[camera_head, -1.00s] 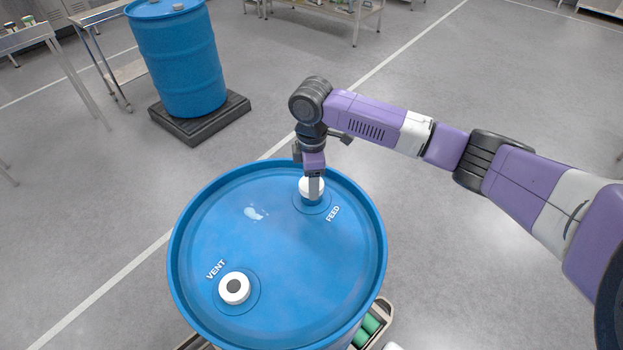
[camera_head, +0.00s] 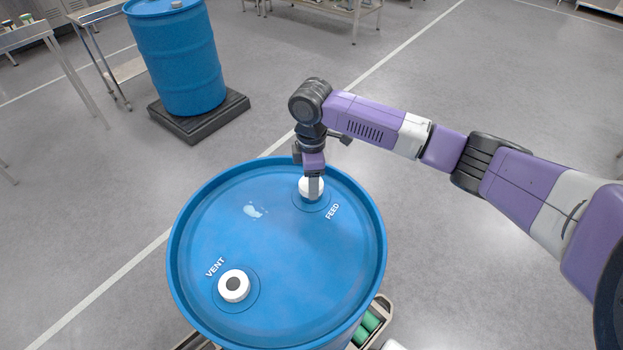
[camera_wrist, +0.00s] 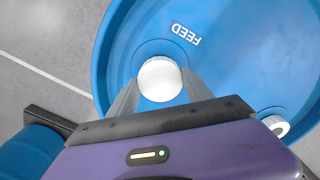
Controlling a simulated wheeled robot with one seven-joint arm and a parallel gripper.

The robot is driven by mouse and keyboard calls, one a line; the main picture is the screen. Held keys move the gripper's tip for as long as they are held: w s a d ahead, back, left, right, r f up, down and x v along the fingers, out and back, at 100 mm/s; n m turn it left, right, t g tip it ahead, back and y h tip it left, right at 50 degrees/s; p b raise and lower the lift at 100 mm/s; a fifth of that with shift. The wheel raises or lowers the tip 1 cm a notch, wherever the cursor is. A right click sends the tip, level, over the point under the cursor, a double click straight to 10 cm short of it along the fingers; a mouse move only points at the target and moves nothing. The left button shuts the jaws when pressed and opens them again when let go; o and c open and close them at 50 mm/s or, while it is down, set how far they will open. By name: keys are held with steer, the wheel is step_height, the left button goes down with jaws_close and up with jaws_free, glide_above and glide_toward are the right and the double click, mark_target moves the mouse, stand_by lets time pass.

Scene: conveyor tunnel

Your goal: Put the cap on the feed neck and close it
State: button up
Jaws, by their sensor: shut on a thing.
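A white cap (camera_head: 305,185) is at the feed neck on the blue drum's top, beside the FEED label (camera_head: 332,211). My gripper (camera_head: 312,190) points down over it and is shut on the cap. In the wrist view the cap (camera_wrist: 160,79) sits between the two fingertips (camera_wrist: 158,88), inside the ring around the feed neck. The neck itself is hidden under the cap and fingers. I cannot tell how far the cap is turned on. The blue drum (camera_head: 300,262) stands upright below my arm.
A white vent fitting with a dark centre (camera_head: 234,286) rises near the VENT label. A small pale wet patch (camera_head: 255,211) lies on the drum top. A second blue drum (camera_head: 180,62) stands on a dark pallet (camera_head: 218,116) behind. The grey floor at right is clear.

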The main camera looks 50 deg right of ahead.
steer(key=shift+f+b, duration=0.45)
steer(key=shift+f, duration=0.7)
stand_by(0.5)
steer(key=shift+p, duration=0.3)
steer(key=shift+r+m+p, duration=0.1)
steer(key=shift+m+p, duration=1.05)
steer(key=shift+m, duration=0.35)
steer(key=shift+m+p, duration=0.85)
steer(key=shift+m, duration=0.15)
steer(key=shift+m+p, duration=0.6)
steer(key=shift+a+m, duration=0.15)
steer(key=shift+m, duration=1.95)
